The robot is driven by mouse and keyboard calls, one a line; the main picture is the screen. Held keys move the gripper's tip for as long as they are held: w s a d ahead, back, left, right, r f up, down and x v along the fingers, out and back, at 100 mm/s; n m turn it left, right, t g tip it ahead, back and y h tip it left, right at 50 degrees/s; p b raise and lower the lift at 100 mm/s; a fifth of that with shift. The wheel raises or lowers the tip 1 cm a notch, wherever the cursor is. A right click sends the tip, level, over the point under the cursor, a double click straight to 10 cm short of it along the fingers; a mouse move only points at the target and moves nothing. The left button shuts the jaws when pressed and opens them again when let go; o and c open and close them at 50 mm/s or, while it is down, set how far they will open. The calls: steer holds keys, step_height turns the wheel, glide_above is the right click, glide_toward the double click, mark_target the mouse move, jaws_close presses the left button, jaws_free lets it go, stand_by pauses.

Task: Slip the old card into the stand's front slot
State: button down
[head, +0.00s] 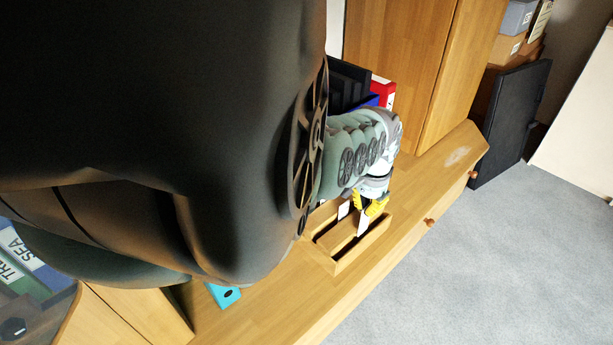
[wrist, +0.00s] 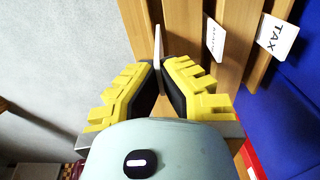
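My gripper (head: 371,207) is shut on a white card (head: 363,223), which I take to be the old card; no writing on it shows. In the wrist view the yellow-padded fingers (wrist: 161,72) pinch this card (wrist: 158,44), seen nearly edge-on. The wooden stand (head: 343,264) lies below, and its slats (wrist: 188,28) show in the wrist view. The held card is at the front slot, between the front two slats. I cannot tell how deep its lower edge is.
A card marked TAX (wrist: 277,34) and another lettered card (wrist: 215,40) stand in slots farther back. Blue and red binders (head: 382,90) are behind. A turquoise object (head: 224,295) lies left of the stand. The wooden top (head: 415,190) is clear to the right.

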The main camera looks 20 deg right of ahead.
mark_target(364, 220)
steer(key=shift+w+a+f+b, duration=0.1)
steer(key=shift+f+b, duration=2.45)
steer(key=shift+f, duration=0.15)
steer(key=shift+c, duration=2.3)
jaws_free()
steer(key=shift+r, duration=0.1)
step_height(364, 220, up, 8)
steer(key=p, duration=0.8)
